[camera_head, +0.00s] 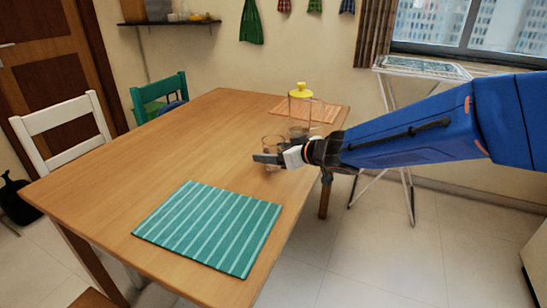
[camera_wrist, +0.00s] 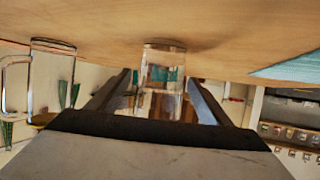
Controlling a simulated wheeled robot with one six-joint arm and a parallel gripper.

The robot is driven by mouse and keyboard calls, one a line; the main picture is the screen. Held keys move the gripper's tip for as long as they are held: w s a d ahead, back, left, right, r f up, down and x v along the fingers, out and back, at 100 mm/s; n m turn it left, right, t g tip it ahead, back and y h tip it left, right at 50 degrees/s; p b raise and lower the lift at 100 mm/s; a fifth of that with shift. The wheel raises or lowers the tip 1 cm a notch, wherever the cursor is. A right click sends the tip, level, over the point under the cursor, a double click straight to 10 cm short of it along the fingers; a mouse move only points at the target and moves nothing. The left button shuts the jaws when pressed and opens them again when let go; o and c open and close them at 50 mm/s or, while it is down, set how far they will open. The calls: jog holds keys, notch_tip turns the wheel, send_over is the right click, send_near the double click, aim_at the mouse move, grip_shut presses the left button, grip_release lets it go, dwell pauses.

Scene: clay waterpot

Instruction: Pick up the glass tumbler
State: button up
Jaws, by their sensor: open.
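The clear glass tumbler (camera_head: 272,143) stands on the wooden table near its right edge, partly hidden behind my gripper (camera_head: 268,159). In the wrist view, which shows the table at the top, the tumbler (camera_wrist: 163,68) appears between the two fingers of my gripper (camera_wrist: 158,80). The fingers are apart, one on each side of the glass, and I see no contact. Whether the tumbler is fully within the fingers' reach is hard to tell.
A clear pitcher with a yellow lid (camera_head: 300,92) stands behind the tumbler; its glass body and handle (camera_wrist: 47,75) show at left in the wrist view. An orange mat (camera_head: 328,112) lies at the back, a teal striped mat (camera_head: 210,226) in front. The table's left side is clear.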

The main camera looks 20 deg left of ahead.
jog(key=c, duration=1.4)
jog(key=shift+r, duration=0.1)
